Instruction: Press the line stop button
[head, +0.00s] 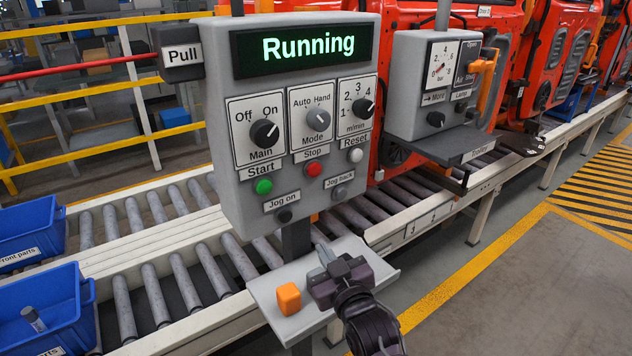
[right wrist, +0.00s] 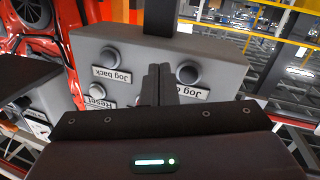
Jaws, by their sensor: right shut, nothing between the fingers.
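The grey control panel (head: 285,120) has a lit display (head: 306,48) reading "Running". The red stop button (head: 314,169) sits under the "Stop" label, between the green start button (head: 264,186) and the white reset button (head: 355,155). My right gripper (head: 325,253) is shut and empty, below the panel and above a small shelf, apart from the stop button. In the right wrist view, the shut fingers (right wrist: 160,84) show in front of the panel's lower part, between the jog back button (right wrist: 110,57) and the jog on button (right wrist: 188,73). The stop button does not show there. My left gripper is out of view.
An orange block (head: 288,298) lies on the small shelf (head: 265,290) beside my right gripper. A second box with a gauge (head: 432,85) stands to the right. A roller conveyor (head: 170,280) runs behind, with blue bins (head: 40,310) at left.

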